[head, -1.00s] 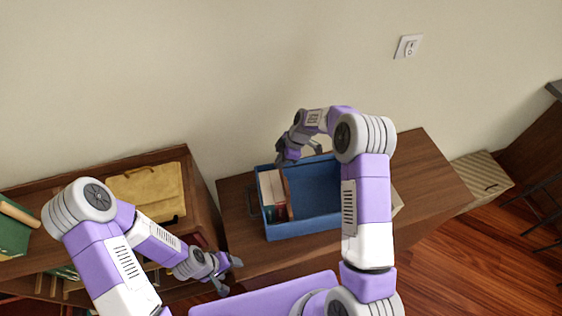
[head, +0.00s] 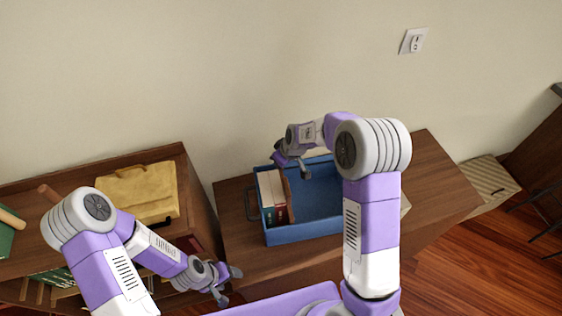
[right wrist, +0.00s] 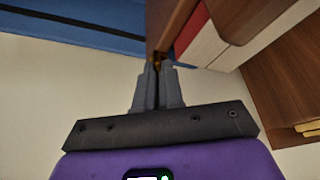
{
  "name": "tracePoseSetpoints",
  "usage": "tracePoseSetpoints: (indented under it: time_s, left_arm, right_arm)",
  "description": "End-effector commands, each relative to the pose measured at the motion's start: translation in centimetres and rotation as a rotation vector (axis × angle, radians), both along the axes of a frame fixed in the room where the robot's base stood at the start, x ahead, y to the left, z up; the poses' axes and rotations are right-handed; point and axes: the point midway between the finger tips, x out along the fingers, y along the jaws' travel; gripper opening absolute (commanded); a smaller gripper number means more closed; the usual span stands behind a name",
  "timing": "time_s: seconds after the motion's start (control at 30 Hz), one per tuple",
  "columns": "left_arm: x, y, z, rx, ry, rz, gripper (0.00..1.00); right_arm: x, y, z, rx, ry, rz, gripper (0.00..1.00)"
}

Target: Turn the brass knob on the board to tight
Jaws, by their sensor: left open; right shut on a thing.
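The brown board (head: 288,188) stands upright in the blue box, beside the books; it also shows in the right wrist view (right wrist: 161,30). The brass knob (right wrist: 157,62) shows only as a small glint at the board's edge, between my right fingertips. My right gripper (right wrist: 158,78) is shut on it. In the head view my right gripper (head: 292,162) is over the box's back left part, and the knob is hidden there. The knob's markings cannot be seen. My left gripper (head: 228,284) is open and empty, in front of the shelf, away from the board.
The blue box (head: 300,234) stands on a wooden cabinet (head: 440,185), with books (head: 270,190) at its left and free room at its right. A shelf with a yellow case (head: 140,192) is at the left. A wall switch (head: 413,41) is far off.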

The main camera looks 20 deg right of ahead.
Motion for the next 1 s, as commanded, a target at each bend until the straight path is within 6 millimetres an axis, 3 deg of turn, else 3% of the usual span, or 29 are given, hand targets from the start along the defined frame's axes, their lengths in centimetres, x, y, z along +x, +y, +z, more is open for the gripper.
tracePoseSetpoints:
  time_s: [0.5,1.0]
  left_arm:
    - [0.0,0.0,2.0,0.000,0.000,0.000,0.68]
    - [0.0,0.0,2.7,0.000,0.000,0.000,0.68]
  right_arm:
    - [0.0,0.3,0.3,-0.002,-0.004,-0.423,0.00]
    - [0.1,0.4,0.2,0.003,-0.005,-0.573,0.00]
